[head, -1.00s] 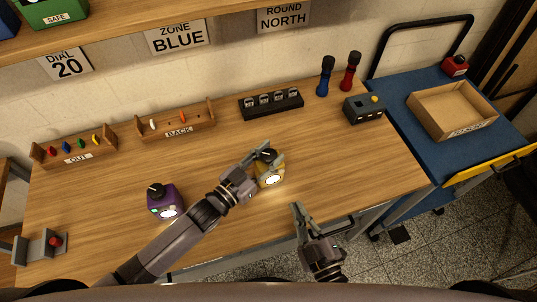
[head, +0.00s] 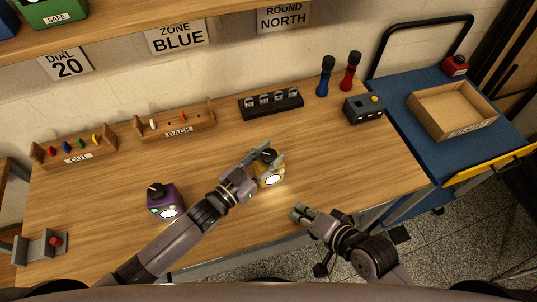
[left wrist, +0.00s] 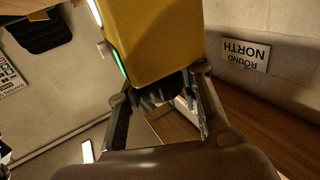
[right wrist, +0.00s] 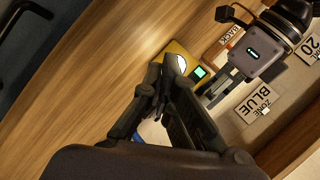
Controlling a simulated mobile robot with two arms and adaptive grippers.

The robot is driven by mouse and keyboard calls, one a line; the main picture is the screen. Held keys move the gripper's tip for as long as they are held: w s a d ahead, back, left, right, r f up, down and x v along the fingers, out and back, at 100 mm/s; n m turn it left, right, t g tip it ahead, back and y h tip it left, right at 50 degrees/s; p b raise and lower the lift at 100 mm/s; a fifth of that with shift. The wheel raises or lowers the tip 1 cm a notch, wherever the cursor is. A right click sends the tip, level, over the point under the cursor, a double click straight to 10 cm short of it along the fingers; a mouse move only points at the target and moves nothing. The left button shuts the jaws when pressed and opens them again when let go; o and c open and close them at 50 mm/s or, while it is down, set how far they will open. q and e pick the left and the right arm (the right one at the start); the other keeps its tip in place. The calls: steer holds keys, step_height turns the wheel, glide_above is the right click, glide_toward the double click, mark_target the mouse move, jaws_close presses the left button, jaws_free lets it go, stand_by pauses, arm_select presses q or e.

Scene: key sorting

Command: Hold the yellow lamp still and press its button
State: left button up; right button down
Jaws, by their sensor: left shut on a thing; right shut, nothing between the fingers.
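The yellow lamp (head: 271,180) stands on the wooden table, with a dark knob on top and a bright round face toward the front. My left gripper (head: 267,156) is shut on the lamp around its top; the lamp's yellow body (left wrist: 155,40) fills the upper middle of the left wrist view. My right gripper (head: 296,212) is shut and empty, in front of and a little right of the lamp, near the table's front edge. In the right wrist view the lamp (right wrist: 180,50) shows behind the fingertips, with a white face and a small lit green patch.
A purple lamp (head: 164,208) stands left of my left forearm. Two wooden racks (head: 175,125), a black block with several dials (head: 271,104), blue and red flashlights (head: 350,72) and a grey box (head: 364,110) line the back. The table's right part is clear.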

steer(key=shift+s+a+r+m+g, duration=0.1)
steer(key=shift+s+m+g, duration=0.3)
steer(key=shift+m, duration=0.1)
glide_toward(273, 178)
steer(key=shift+s+f+x, duration=0.1)
steer(key=shift+s+x, duration=0.05)
steer(key=shift+x, duration=0.7)
steer(key=shift+s+f+x, duration=0.15)
steer(key=shift+x, duration=0.65)
steer(key=shift+w+a, duration=0.15)
steer(key=shift+w, duration=0.25)
steer(key=shift+w, duration=0.25)
stand_by(0.4)
steer(key=shift+s, duration=0.65)
